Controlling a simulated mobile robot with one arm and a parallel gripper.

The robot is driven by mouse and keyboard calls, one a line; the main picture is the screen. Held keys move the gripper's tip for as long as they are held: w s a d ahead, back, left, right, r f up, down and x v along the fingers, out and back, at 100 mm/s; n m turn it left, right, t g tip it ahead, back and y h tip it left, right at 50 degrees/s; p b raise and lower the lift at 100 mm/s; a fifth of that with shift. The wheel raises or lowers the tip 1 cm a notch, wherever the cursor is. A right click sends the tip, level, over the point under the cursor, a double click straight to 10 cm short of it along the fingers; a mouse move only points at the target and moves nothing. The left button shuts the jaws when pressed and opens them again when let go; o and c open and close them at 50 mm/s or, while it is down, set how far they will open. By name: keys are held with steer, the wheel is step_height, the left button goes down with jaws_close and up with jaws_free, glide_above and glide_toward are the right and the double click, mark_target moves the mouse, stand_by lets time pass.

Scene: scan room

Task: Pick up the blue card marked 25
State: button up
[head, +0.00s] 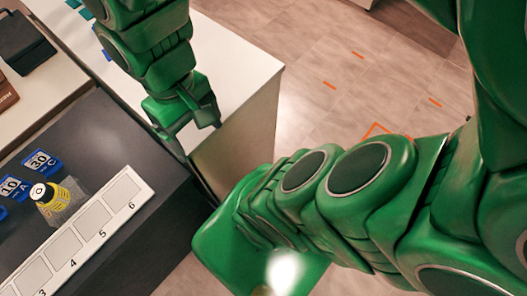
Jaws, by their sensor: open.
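No card marked 25 can be read in the head view. Blue cards stand on the dark counter at the left: one reads 30 C (42,162) and one reads 10 A (11,187). A third blue card (3,212) is cut off by the left edge, and its marking cannot be read. My gripper (197,135) is open and empty, pointing down near the front corner of the white counter, to the right of the cards and apart from them.
A white strip with numbered squares (137,178) lies on the dark counter (130,130). A yellow and black object (62,198) stands between strip and cards. The white counter (232,62) has small blue-green items at its left edge. A black object (22,42) lies upper left.

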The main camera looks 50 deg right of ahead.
steer(key=shift+o, duration=1)
steer(key=shift+d+m+h, duration=0.3)
steer(key=shift+d, duration=0.5)
steer(key=w+a+r+m+y, duration=0.1)
steer(key=w+a+m+y, duration=0.15)
steer(key=w, duration=0.75)
steer(key=w+a+m+y, duration=0.2)
steer(key=w+m+y, duration=0.15)
steer(key=w, duration=0.65)
steer(key=w+a+r+m+y, duration=0.1)
steer(key=w+a+m+y, duration=0.15)
steer(key=w, duration=0.65)
steer(key=w+d+f+m+t+y, duration=0.1)
steer(key=w+d+f+m+y, duration=0.15)
steer(key=w+d+m, duration=0.4)
steer(key=w+d+f+m+t+y, duration=0.15)
steer(key=w+d+f, duration=0.25)
steer(key=w, duration=0.5)
steer(key=w+d+f+m+t+y, duration=0.1)
steer(key=w+d+f+m+t, duration=0.1)
steer(key=w+d+f+m, duration=0.35)
steer(key=n, duration=0.2)
glide_above(105, 55)
steer(key=shift+f, duration=1.1)
steer(key=c, duration=1.4)
